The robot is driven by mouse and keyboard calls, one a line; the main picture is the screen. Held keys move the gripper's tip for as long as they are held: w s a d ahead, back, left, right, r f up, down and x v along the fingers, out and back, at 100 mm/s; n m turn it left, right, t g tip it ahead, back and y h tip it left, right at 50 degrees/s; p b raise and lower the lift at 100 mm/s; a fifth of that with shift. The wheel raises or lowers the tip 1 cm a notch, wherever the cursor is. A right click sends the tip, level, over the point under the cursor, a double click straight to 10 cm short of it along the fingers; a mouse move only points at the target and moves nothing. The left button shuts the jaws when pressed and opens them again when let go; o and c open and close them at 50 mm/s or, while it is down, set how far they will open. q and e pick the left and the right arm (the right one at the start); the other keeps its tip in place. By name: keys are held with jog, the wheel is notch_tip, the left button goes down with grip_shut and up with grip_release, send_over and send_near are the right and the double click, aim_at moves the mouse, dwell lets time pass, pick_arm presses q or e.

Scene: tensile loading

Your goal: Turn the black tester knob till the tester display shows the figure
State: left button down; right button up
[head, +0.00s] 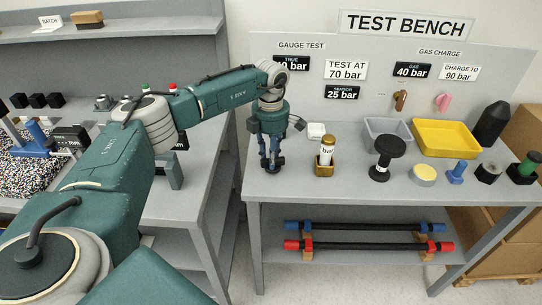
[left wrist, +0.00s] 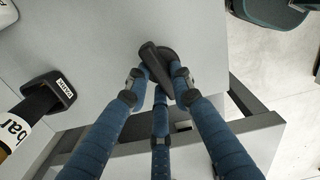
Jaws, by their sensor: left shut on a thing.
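The black knob (left wrist: 155,62), a bar grip on a round base, sits at the bench's left front edge. My left gripper (head: 271,165) reaches down over it, and its blue fingers close around the knob in the left wrist view (left wrist: 160,84). In the head view the fingers mostly hide the knob. The TRUE display (head: 292,63) on the back panel is partly covered by my arm; only a figure ending in 0 bar shows. The TEST AT 70 bar sign (head: 346,69) is beside it. The SENSOR display (head: 343,92) reads 25 bar. My right gripper is out of view.
A sensor with a gold base (head: 326,164) stands right of the gripper. Further right are a black knob-topped part (head: 381,171), a grey tray (head: 367,143) and a yellow tray (head: 430,153). Two rods (head: 369,247) lie on the lower shelf.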

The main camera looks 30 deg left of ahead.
pick_arm(q)
jog(key=n, duration=0.3)
jog(key=shift+r+n, duration=0.15)
jog(key=shift+n, duration=0.25)
jog(key=shift+s+n+p, duration=0.1)
jog(key=shift+n+p, duration=0.25)
jog(key=shift+n, duration=1.35)
jog(key=c, duration=1.7)
grip_release()
jog(key=shift+o, duration=1.1)
jog(key=shift+d, duration=0.1)
